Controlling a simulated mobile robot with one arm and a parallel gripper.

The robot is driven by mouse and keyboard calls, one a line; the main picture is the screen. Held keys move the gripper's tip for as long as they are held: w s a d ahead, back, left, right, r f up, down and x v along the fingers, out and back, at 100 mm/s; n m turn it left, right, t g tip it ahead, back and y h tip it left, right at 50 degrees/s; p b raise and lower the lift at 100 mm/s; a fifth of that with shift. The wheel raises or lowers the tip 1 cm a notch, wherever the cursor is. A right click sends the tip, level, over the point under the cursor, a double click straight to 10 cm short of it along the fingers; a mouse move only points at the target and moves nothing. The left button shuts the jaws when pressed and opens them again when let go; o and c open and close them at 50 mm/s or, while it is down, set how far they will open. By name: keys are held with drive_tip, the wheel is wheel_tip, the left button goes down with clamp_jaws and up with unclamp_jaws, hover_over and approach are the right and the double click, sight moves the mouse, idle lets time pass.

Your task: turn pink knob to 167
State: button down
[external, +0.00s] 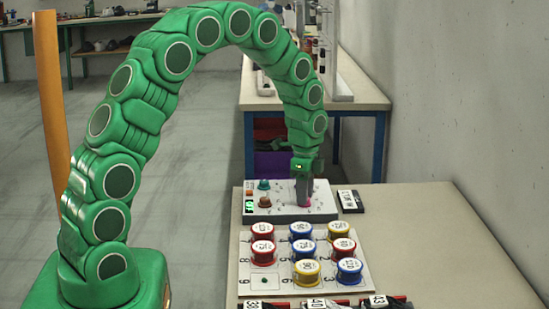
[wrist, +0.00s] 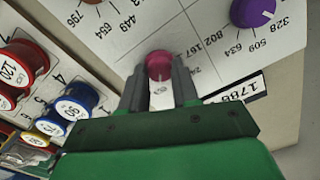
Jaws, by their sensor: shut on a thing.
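The pink knob (wrist: 159,65) sits on a white panel between the two fingers of my gripper (wrist: 160,78) in the wrist view. The fingers are shut on its sides. The printed 167 (wrist: 195,48) lies up and right of the knob; other numbers near it are partly hidden or too small to read. I cannot make out a pointer mark on the knob. In the external view my gripper (external: 303,198) points down at the control box (external: 290,215), and a bit of the pink knob (external: 310,202) shows beside the fingertips.
A purple knob (wrist: 252,12) is up and right of the pink one. An orange-brown knob (external: 264,202) and a teal knob (external: 264,184) stand on the box's left. A board of coloured spools (external: 305,262) lies in front. A 1786-like label (wrist: 238,88) lies beside the box.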

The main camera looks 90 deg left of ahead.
drive_tip(key=n, duration=0.5)
drive_tip(key=shift+n, duration=0.4)
drive_tip(key=n, duration=1)
drive_tip(key=shift+r+n, duration=0.1)
drive_tip(key=shift+n, duration=0.3)
drive_tip(key=n, duration=0.5)
drive_tip(key=c, duration=0.8)
unclamp_jaws()
